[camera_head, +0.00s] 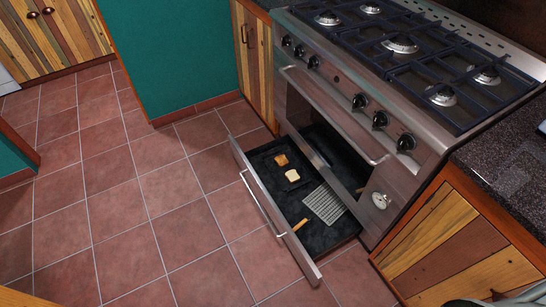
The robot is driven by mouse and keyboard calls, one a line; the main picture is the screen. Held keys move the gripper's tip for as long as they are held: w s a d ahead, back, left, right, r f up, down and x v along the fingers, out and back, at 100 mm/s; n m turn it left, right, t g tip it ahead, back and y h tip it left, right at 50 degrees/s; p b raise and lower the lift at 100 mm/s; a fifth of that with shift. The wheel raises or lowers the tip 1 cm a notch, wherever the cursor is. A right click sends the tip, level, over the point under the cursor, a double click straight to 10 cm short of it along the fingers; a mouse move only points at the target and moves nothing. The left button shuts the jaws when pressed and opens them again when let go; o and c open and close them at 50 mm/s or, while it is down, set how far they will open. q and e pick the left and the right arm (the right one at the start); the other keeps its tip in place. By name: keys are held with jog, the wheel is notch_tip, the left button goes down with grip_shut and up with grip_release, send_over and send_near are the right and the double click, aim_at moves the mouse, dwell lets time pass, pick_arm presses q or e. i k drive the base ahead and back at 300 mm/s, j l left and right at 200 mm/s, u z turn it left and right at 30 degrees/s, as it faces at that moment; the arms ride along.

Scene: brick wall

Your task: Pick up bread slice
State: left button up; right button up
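Two small bread slices lie on the dark tray (264,165) at the back left of the pulled-out drawer (262,211) under the stove. One is a toasted brown slice (281,160); the other is a pale slice (292,175) just in front of it and to the right. They look separate and lie flat. Neither of my grippers can be made out in this view. Nothing is touching the slices.
A wire rack (324,203) and a wooden-handled tool (300,225) lie in the drawer right of the slices. The stove (335,105) overhangs its back, beside an oven opening. Wooden cabinets flank the stove. The tiled floor (150,215) left of the drawer is clear.

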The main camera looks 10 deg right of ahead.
aim_at(282, 160)
jog(key=i+j+u, duration=0.2)
jog(key=i+j, duration=0.15)
jog(key=i+j+u, duration=0.2)
jog(key=i, duration=0.35)
jog(key=i+j+u, duration=0.2)
jog(key=i, duration=0.3)
jog(key=i+j+z, duration=0.1)
jog(key=i+z, duration=0.25)
jog(key=i+j+z, duration=0.15)
jog(key=i+z, duration=0.4)
jog(key=z, duration=0.25)
jog(key=i+j+z, duration=0.1)
jog(key=z, duration=0.3)
jog(key=i+j+z, duration=0.1)
jog(key=z, duration=0.35)
jog(key=j+z, duration=0.2)
jog(key=z, duration=0.2)
jog(key=i+j+z, duration=0.1)
jog(key=z, duration=0.3)
jog(key=j, duration=0.1)
